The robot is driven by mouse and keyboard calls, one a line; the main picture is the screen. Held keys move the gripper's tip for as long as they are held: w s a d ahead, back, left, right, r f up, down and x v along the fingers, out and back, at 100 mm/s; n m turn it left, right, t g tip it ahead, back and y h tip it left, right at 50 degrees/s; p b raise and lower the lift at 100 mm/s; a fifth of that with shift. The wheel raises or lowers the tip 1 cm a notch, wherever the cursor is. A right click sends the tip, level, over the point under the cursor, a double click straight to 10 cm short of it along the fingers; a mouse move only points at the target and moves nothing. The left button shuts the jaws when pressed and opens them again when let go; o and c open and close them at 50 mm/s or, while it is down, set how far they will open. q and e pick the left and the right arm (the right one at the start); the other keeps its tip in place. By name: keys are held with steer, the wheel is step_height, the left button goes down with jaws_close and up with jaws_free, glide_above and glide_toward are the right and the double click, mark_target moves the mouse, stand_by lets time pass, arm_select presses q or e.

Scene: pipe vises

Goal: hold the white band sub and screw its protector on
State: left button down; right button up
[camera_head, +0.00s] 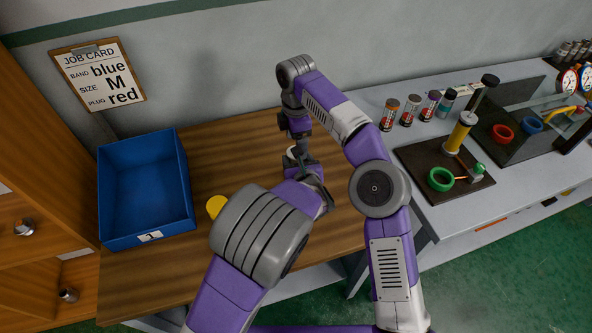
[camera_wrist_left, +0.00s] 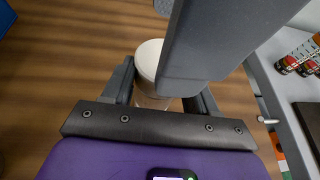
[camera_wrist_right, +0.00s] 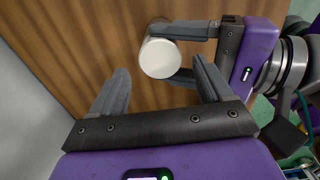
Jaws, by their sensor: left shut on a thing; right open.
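A white cylinder (camera_wrist_right: 160,57), which looks like the white band sub, stands between the fingers of my left gripper (camera_head: 304,163). The left gripper is shut on it, and it also shows in the left wrist view (camera_wrist_left: 150,58). Its end facing the right wrist camera is plain white; whether this is a protector or the sub itself I cannot tell. My right gripper (camera_wrist_right: 160,88) is open and empty, its fingers just short of the white end. In the head view the arms hide most of the sub. A yellow round thing (camera_head: 215,206) lies on the bench, partly behind my left arm.
A blue bin (camera_head: 148,237) stands on the wooden bench at left, under a job card (camera_head: 98,75). On the grey table at right are several banded cylinders (camera_head: 410,110), a dark plate (camera_head: 415,155) with a yellow post (camera_head: 460,132) and a green ring (camera_head: 440,179).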

steer(key=shift+f, duration=2.45)
steer(key=shift+c, duration=0.4)
steer(key=c, duration=0.9)
steer(key=shift+c, duration=0.4)
steer(key=o, duration=1.2)
steer(key=shift+o, duration=0.2)
steer(key=shift+r, duration=0.1)
steer(key=shift+r, duration=3.7)
